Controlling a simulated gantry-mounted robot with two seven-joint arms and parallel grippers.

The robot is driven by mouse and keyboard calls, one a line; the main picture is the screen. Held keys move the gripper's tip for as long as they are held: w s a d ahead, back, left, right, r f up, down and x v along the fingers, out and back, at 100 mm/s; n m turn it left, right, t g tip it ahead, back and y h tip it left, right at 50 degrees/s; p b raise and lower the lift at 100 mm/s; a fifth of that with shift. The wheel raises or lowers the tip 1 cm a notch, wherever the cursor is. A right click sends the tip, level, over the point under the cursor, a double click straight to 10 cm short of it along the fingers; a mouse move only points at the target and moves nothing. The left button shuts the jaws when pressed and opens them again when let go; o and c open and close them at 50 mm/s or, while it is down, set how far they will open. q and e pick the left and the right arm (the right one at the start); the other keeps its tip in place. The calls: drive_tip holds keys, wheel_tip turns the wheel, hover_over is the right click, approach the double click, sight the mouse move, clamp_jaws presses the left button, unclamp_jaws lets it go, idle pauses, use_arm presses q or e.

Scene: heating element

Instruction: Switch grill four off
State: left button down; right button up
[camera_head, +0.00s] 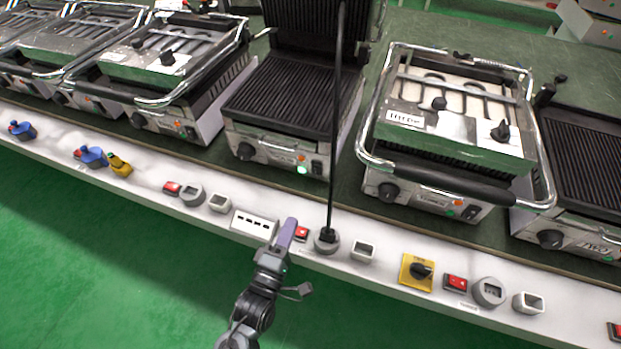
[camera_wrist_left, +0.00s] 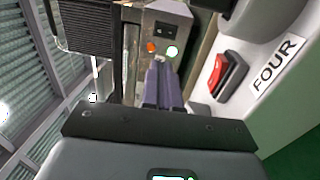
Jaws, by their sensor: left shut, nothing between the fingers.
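Grill four (camera_head: 285,95) stands open in the middle of the head view, its ribbed plates showing. A light on its front panel (camera_head: 285,160) glows green. In the wrist view, the same panel (camera_wrist_left: 150,25) shows a green light and an orange light. The red rocker switch (camera_head: 301,233) sits on the white ledge below this grill; in the wrist view the switch (camera_wrist_left: 229,76) is beside the label FOUR (camera_wrist_left: 277,64). My left gripper (camera_head: 290,224) has its purple fingers shut and empty, just left of the switch. Its fingers (camera_wrist_left: 162,80) point toward the grill panel in the wrist view, apart from the switch.
A black cable rises from a plug in the round socket (camera_head: 326,240), just right of the switch. A white multi-socket box (camera_head: 255,224) lies to the left. A yellow rotary switch (camera_head: 416,272) and another red switch (camera_head: 455,283) are farther right. Other grills stand on both sides.

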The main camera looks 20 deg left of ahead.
use_arm(q)
drive_tip(key=shift+w+d, duration=0.2)
drive_tip(key=shift+w, duration=0.2)
drive_tip(key=b, duration=0.6)
approach(316, 169)
drive_tip(key=w, duration=0.5)
drive_tip(key=shift+w+a+r, duration=0.1)
drive_tip(key=shift+w+r, duration=0.05)
drive_tip(key=shift+w+r+b, duration=0.2)
drive_tip(key=shift+w+b, duration=0.25)
drive_tip(key=shift+w, duration=0.3)
